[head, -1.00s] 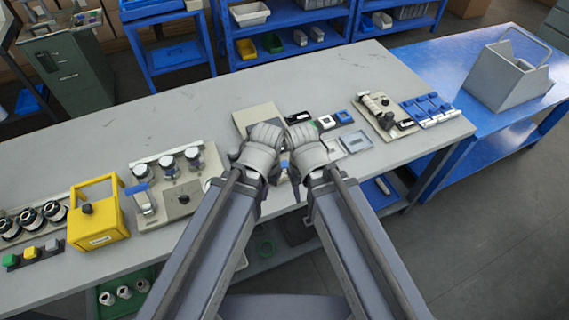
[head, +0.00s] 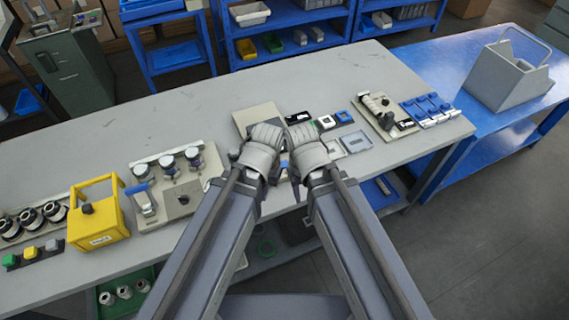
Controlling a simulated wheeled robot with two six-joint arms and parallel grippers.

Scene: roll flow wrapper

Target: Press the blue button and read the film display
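My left gripper (head: 263,148) and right gripper (head: 304,148) are side by side over the middle of the grey bench, above a beige panel (head: 256,116). Their backs face the camera, so their fingertips and whatever is under them are hidden. A blue-framed square piece (head: 344,117) lies right of my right gripper; I cannot tell whether it is the blue button. A small black piece with a display-like face (head: 298,118) lies just behind my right gripper. No reading is legible. A small blue patch shows between the grippers, mostly covered.
Left on the bench (head: 330,75) are a yellow box (head: 99,222), a board with several jars and a blue-handled lever (head: 147,203), and coloured buttons (head: 31,253). Right are a clamp board (head: 383,114) and blue-and-white parts (head: 430,109). The bench's back is clear.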

